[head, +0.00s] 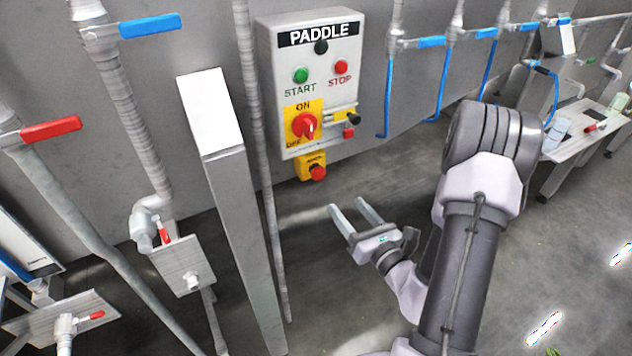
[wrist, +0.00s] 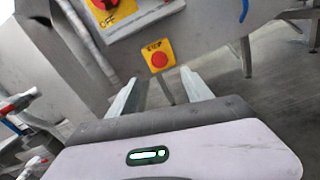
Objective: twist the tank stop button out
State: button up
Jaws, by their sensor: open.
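A red round stop button (head: 317,172) sits on a small yellow box (head: 304,170) under the grey PADDLE panel. It also shows in the wrist view (wrist: 159,60), above and between my fingertips. The lettering on the yellow box is too small to read surely. My gripper (head: 346,204) is open and empty, below and to the right of the button in the head view. In the wrist view my gripper (wrist: 161,80) has its two fingers spread toward the button, apart from it. Whether the button is pushed in cannot be told.
The PADDLE panel (head: 273,70) carries green START (head: 301,75) and red STOP (head: 341,67) buttons and a red rotary switch (head: 304,126). A grey post (head: 240,215) and a pipe (head: 262,160) stand left. A table (head: 570,150) stands right. The floor below is open.

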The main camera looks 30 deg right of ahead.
jog(key=b, duration=0.7)
send_near(321, 175)
jog(key=f, duration=0.1)
jog(key=w, duration=1)
jog(key=shift+a+r, duration=0.2)
jog(key=shift+r, duration=0.2)
jog(key=shift+s, duration=0.1)
grip_shut()
